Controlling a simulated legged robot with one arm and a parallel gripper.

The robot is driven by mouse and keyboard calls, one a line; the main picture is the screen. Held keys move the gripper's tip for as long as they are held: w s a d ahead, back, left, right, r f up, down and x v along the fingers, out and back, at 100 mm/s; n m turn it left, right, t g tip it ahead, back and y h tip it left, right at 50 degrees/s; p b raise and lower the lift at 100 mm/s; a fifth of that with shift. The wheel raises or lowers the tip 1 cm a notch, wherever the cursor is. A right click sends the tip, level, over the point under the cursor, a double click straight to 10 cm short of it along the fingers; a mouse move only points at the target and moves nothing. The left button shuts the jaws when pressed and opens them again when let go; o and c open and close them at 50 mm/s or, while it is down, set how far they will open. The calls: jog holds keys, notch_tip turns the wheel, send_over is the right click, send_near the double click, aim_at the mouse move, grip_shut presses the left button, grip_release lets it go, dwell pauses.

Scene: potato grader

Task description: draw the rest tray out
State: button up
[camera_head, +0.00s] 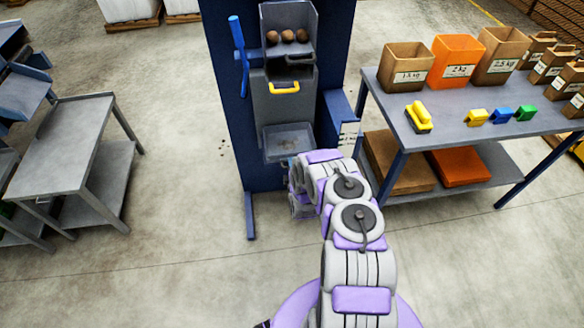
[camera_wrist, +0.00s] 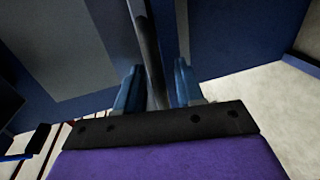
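A blue grader cabinet (camera_head: 226,110) stands upright in the middle. A grey metal tray (camera_head: 288,139) sits low on its front and looks empty; I cannot tell for certain that this is the rest tray. Above it is a grey panel with a yellow handle (camera_head: 284,87). My arm reaches to the cabinet just below the tray, and it hides my fingers in the head view. In the wrist view my gripper (camera_wrist: 157,88) has its two blue fingers apart. A dark grey bar (camera_wrist: 148,40) runs between them, with a gap seen on the right side.
An upper bin (camera_head: 288,22) holds several potatoes. A blue lever (camera_head: 238,45) is at the cabinet's left. A table (camera_head: 470,110) on the right carries crates and coloured items. A grey table (camera_head: 75,145) stands left.

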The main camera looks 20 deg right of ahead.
jog(key=shift+c, duration=0.4)
grip_shut()
jog(key=shift+s+a, duration=0.1)
